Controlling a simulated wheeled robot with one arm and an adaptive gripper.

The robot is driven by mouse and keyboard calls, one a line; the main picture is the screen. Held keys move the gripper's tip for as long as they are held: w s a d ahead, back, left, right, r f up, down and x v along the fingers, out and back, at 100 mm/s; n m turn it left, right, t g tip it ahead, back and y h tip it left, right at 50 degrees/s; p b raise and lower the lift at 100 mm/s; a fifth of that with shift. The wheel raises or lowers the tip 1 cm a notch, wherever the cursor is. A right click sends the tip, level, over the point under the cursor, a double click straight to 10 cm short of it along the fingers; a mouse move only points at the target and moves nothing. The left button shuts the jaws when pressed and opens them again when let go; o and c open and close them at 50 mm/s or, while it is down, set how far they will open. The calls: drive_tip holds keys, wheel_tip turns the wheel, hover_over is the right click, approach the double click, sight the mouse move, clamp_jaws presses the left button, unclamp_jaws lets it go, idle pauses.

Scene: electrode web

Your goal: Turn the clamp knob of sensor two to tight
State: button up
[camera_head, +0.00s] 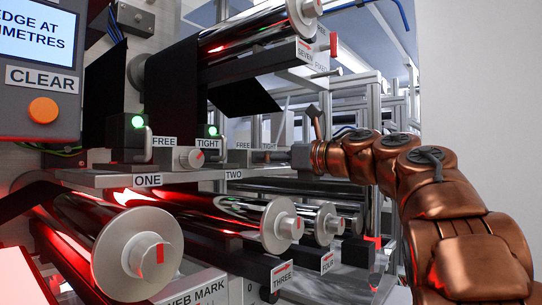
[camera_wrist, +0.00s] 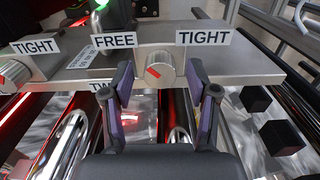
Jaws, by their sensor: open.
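The clamp knob of sensor two (camera_wrist: 160,70) is a light grey dial on a metal bracket (camera_wrist: 245,66). My gripper (camera_wrist: 160,67) is open, with one finger on each side of the knob in the wrist view. I cannot tell whether the fingers touch it or are still short of it. In the head view my arm reaches in from the right, and the TWO label (camera_head: 234,174) shows; my fingers are not clear there.
Sensor one's similar knob (camera_head: 188,159) stands to the left. Shiny rollers (camera_head: 265,222) run below the bracket. Black blocks (camera_wrist: 281,137) lie at the right in the wrist view. A control panel with an orange button (camera_head: 43,110) is at far left.

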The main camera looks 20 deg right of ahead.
drive_tip(key=shift+c, duration=0.2)
clamp_jaws()
idle(0.4)
drive_tip(key=shift+m, duration=0.3)
drive_tip(key=m+p, duration=1.6)
drive_tip(key=m, duration=0.1)
drive_tip(key=shift+w+d+f, duration=0.1)
drive_tip(key=shift+m, duration=0.3)
